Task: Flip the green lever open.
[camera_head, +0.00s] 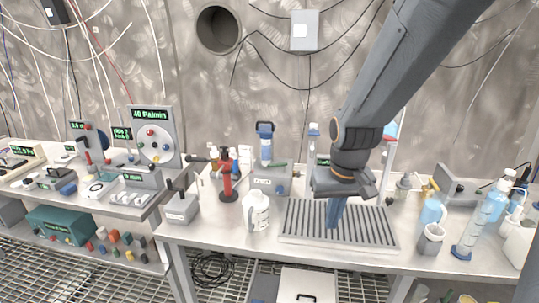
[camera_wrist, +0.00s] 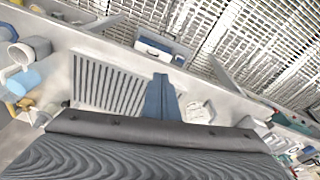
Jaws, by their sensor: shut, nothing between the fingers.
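A small dark green lever (camera_head: 278,164) lies roughly level on top of a grey box-shaped device (camera_head: 268,184), behind the white jug, in the head view. It is too small to tell its exact angle. My gripper (camera_head: 333,224) points down over the slatted grey tray, to the right of the device and nearer the front. Its blue fingers are together with nothing between them. The fingers also show in the wrist view (camera_wrist: 161,90), beside the slatted tray. I cannot make out the lever in the wrist view.
A white jug (camera_head: 257,211) stands in front of the device, and a red stand (camera_head: 226,182) is to its left. The slatted tray (camera_head: 292,233) lies under my gripper. Bottles and a grey mug (camera_head: 430,240) stand at the right.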

